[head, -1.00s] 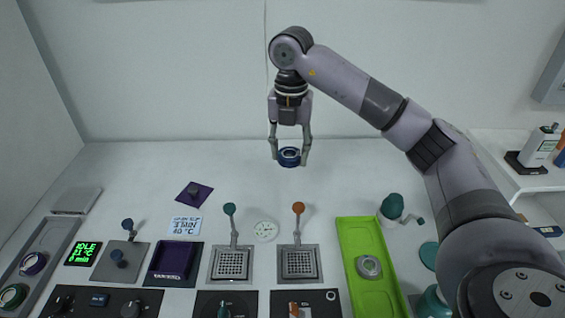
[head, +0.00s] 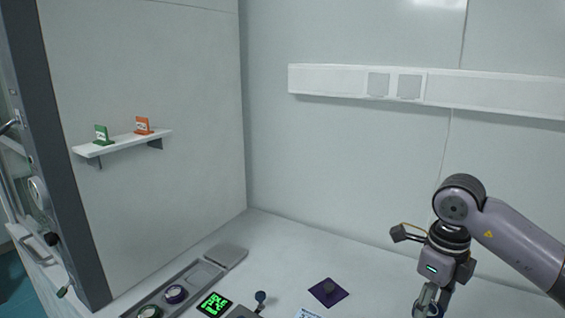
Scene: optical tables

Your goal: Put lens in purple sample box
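My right gripper (head: 432,308) hangs at the lower right of the head view, fingers down, its tips at the bottom edge. A second earlier its fingers were around a blue-rimmed round lens; now the lens is hardly visible at the frame edge. A purple square lid with a dark knob (head: 328,291) lies on the table left of the gripper. The open purple sample box, seen in the earlier frame, is below this view. My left gripper is not in view.
A grey tray (head: 190,290) with round-capped items lies at the lower left, beside a green-lit display (head: 214,305) and a grey flat plate (head: 226,256). A wall shelf (head: 122,143) holds a green and an orange sign. The table's back middle is clear.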

